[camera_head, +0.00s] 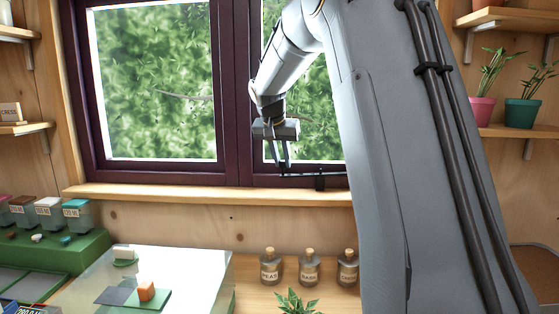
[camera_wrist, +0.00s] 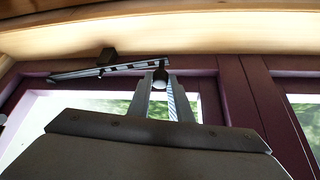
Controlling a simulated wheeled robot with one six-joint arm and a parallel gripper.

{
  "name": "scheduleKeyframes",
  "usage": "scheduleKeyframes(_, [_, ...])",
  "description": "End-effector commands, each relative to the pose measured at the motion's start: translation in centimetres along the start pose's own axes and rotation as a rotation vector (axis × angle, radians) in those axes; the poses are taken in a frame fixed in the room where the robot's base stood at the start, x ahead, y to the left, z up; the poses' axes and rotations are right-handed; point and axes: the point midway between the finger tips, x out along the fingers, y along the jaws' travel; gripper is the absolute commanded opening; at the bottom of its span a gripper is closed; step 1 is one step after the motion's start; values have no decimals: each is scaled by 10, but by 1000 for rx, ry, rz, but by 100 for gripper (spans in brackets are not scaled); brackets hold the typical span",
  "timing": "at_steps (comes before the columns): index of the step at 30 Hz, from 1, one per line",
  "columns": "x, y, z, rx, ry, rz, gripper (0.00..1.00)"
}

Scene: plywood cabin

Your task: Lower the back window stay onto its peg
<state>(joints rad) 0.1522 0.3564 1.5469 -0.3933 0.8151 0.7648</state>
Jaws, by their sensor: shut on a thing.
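The window stay (camera_head: 300,175) is a thin black bar along the bottom of the right-hand window frame, partly hidden by my arm in the head view. In the wrist view the stay (camera_wrist: 130,68) shows holes along its length and a rounded knob at its end. My gripper (camera_head: 281,162) points down at the stay's left end. In the wrist view my gripper (camera_wrist: 161,82) is shut on that knobbed end. A small black peg block (camera_head: 320,181) is at the bar, right of my gripper; it also shows in the wrist view (camera_wrist: 107,56). I cannot tell whether the bar rests on it.
The purple window frame (camera_head: 236,100) stands close behind my gripper, with the wooden sill (camera_head: 200,194) below. Several corked jars (camera_head: 309,268) and a plant (camera_head: 296,302) stand on the counter below. Potted plants (camera_head: 523,112) sit on a shelf at right.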

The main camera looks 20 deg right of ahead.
Motion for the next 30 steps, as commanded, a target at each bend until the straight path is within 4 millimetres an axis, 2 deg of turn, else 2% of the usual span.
scheduleKeyframes(1, [5, 1, 4, -3, -10, 5, 0])
scheduleKeyframes(2, [5, 1, 5, -3, -10, 5, 20])
scheduleKeyframes(5, [5, 0, 5, -3, -10, 5, 37])
scheduleKeyframes(14, [2, -1, 3, -3, -6, 2, 38])
scheduleKeyframes(17, [-5, -1, 3, -3, -5, 1, 38])
scheduleKeyframes(30, [-67, -1, 3, -3, -6, 1, 38])
